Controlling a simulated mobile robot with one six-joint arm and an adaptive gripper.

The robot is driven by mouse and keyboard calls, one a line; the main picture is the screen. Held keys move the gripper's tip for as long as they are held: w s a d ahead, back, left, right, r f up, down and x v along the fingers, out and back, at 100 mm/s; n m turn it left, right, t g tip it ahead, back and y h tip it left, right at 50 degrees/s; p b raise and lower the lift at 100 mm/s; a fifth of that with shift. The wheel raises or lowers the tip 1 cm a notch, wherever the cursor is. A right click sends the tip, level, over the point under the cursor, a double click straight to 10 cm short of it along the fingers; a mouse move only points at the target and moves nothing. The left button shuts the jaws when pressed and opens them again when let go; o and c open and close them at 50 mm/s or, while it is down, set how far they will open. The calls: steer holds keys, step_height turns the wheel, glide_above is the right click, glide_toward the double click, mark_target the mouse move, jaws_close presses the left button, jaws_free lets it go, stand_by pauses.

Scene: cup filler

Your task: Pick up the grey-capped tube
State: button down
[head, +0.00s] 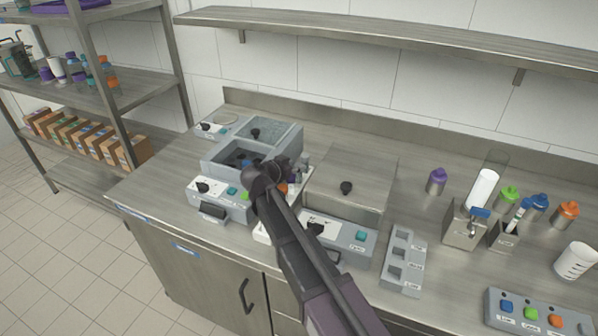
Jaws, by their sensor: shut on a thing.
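My gripper (283,180) is low over the counter, just right of the open grey basin unit. My own wrist and forearm cover most of it. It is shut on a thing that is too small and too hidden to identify. A cluster of small grey upright pieces (304,172) shows beside it, with a bit of orange. I cannot tell whether one of these is the grey-capped tube, or whether it is in my jaws.
A lidded steel box (350,180) stands right of my gripper. A grey block with square wells (404,262), capped bottles (437,181), a white cup (575,261) and a button panel (540,315) stand farther right. A wall shelf (400,32) runs above.

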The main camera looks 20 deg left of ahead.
steer(key=shift+r, duration=0.1)
step_height(320, 180, up, 10)
steer(key=p, duration=1)
stand_by(0.7)
